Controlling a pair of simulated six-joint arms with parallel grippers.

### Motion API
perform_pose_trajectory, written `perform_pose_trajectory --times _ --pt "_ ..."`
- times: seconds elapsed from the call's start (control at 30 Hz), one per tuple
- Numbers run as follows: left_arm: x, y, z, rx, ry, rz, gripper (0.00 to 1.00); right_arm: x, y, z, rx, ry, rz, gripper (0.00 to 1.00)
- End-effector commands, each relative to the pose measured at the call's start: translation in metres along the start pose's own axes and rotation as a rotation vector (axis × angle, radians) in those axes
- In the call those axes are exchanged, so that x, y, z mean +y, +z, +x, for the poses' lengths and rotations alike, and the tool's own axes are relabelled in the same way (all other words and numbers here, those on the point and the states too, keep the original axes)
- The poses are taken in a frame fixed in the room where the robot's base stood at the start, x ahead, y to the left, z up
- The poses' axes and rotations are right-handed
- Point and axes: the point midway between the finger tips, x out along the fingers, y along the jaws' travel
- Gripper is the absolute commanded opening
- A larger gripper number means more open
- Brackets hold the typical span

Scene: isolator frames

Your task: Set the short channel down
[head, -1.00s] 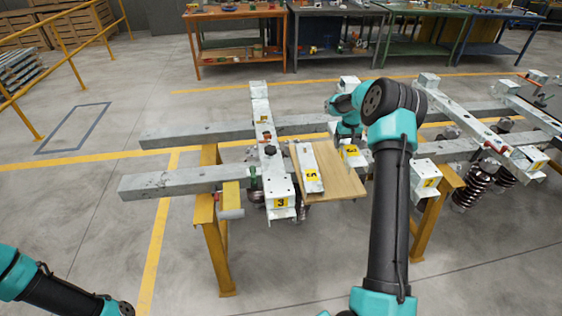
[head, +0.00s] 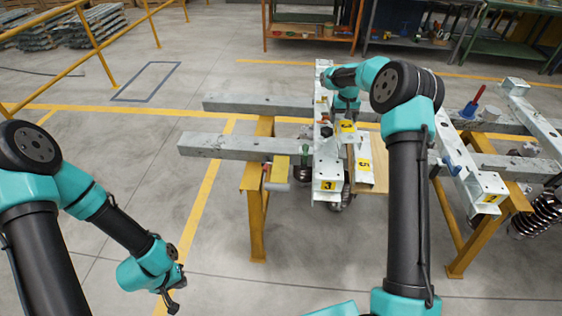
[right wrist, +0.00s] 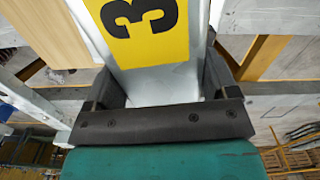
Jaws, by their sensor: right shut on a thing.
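The short channel (head: 347,127) is a galvanized piece with a yellow "3" label. My right gripper (head: 344,108) is shut on it, and the label and metal also show between the jaws in the right wrist view (right wrist: 150,85).
A channel labelled "5" (head: 364,168) lies on a plywood board (head: 380,165) just right of the cross channel. Two long beams (head: 230,147) rest on yellow stands (head: 256,210). Another cross channel with a blue clamp stands at right.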

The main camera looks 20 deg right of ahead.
Motion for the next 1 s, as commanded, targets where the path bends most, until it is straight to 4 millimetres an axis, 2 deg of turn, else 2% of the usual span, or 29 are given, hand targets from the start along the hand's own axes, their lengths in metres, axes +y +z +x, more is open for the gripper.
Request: perform_pose_trajectory --times 0.03,0.27,0.47,0.7,1.0 --pt "0.000 0.000 0.000 0.000 0.000 0.000 0.00 -0.019 -0.004 -0.006 0.007 0.000 -0.016 0.06" --pt "0.000 0.000 0.000 0.000 0.000 0.000 0.00 -0.098 -0.006 -0.018 0.005 0.000 -0.068 0.06" --pt "0.000 0.000 0.000 0.000 0.000 0.000 0.00 -0.166 0.003 -0.015 0.004 0.002 -0.113 0.06" --pt "0.000 0.000 0.000 0.000 0.000 0.000 0.00 -0.237 0.030 0.016 0.002 0.007 -0.154 0.06" --pt "0.000 0.000 0.000 0.000 0.000 0.000 0.00 -0.303 0.082 0.073 0.005 0.013 -0.191 0.06"
